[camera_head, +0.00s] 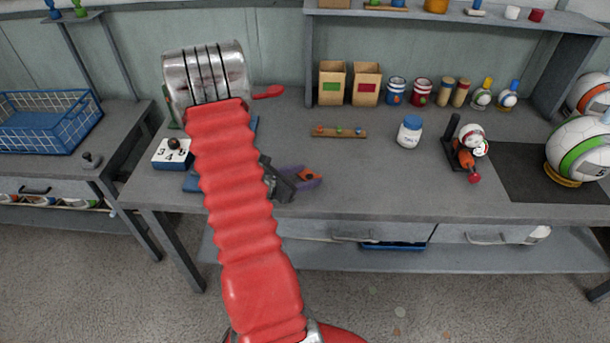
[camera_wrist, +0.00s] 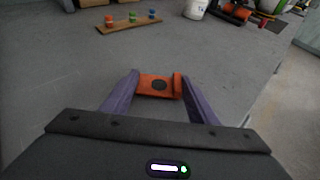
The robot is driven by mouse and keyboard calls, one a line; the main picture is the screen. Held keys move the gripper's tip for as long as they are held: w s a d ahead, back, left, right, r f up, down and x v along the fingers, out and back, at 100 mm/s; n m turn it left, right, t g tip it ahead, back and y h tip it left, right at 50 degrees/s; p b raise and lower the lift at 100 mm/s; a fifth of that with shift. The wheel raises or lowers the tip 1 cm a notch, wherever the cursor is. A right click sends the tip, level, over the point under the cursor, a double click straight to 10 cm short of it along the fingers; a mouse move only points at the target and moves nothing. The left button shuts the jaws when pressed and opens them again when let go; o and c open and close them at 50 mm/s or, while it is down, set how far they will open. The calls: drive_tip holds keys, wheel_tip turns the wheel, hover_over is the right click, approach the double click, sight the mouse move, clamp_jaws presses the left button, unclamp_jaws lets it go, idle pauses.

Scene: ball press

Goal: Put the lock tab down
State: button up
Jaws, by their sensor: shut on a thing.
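The lock tab (camera_wrist: 158,86) is a small orange piece with a dark round spot and a raised right end. My gripper (camera_wrist: 160,90) has purple fingers and is shut on the tab, one finger at each side. In the head view my gripper (camera_head: 307,173) is over the front middle-left of the grey workbench (camera_head: 370,190), with the orange lock tab (camera_head: 309,177) between its fingertips. I cannot tell whether the tab touches the bench top.
A wooden strip with coloured pegs (camera_head: 339,132) lies behind my gripper. A white jar with a blue lid (camera_head: 409,132) stands to the right. A metal press with a red lever (camera_head: 205,75) is at the left. Bench space around the gripper is clear.

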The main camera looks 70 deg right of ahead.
drive_tip(key=o, duration=1)
drive_tip(key=shift+f, duration=0.1)
drive_tip(key=v, duration=1.2)
drive_tip(key=shift+r, duration=0.25)
